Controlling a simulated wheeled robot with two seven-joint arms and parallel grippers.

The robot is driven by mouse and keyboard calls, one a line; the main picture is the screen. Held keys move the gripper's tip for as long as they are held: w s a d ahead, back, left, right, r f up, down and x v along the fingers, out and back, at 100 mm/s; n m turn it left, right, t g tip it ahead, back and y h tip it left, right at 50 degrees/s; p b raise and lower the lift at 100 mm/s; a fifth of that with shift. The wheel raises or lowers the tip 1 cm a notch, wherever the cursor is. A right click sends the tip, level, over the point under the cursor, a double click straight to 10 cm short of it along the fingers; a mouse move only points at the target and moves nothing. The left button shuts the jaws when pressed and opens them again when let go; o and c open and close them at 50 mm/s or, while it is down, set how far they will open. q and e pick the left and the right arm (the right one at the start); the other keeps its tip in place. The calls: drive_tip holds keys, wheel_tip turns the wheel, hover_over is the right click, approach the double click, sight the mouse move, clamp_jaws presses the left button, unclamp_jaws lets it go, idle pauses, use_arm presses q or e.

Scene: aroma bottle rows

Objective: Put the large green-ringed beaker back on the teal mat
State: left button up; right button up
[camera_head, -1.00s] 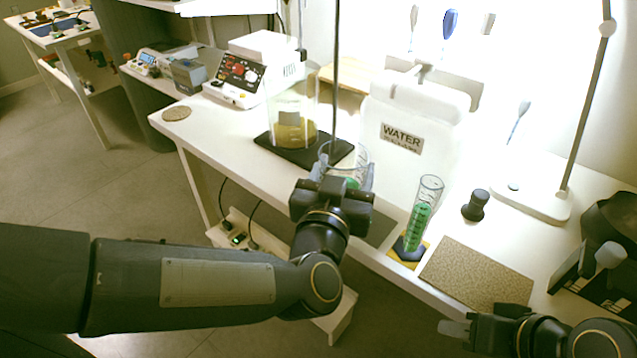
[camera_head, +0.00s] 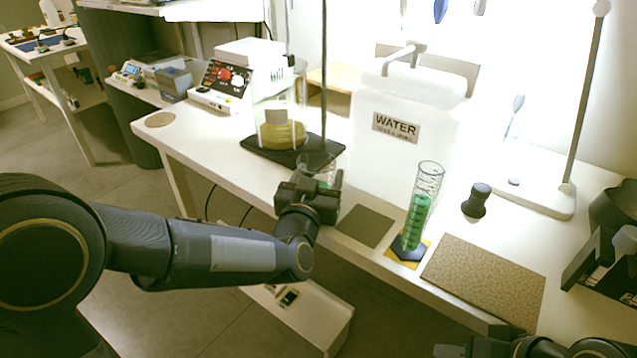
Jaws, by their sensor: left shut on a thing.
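A clear glass beaker (camera_head: 317,164) with some green on its side is in my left gripper (camera_head: 314,183), near the front edge of the white bench. The gripper is shut on it and hides its lower part, so I cannot tell whether it touches the bench. A flat grey-green mat (camera_head: 365,226), likely the teal mat, lies bare just right of the gripper. My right gripper (camera_head: 452,350) is at the bottom edge, partly cut off; its jaw state is unclear.
A green graduated cylinder (camera_head: 417,215) stands right of the mat on a yellow patch. A white water tank (camera_head: 400,150) stands behind. A large vessel with yellow liquid (camera_head: 283,133) sits on a dark base (camera_head: 262,152) behind the gripper. A speckled brown mat (camera_head: 483,277) lies right.

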use_arm(q)
drive_tip(key=shift+f, duration=0.2)
drive_tip(key=o, duration=0.7)
drive_tip(key=shift+f, duration=0.1)
drive_tip(key=o, duration=0.4)
drive_tip(key=shift+o, duration=0.2)
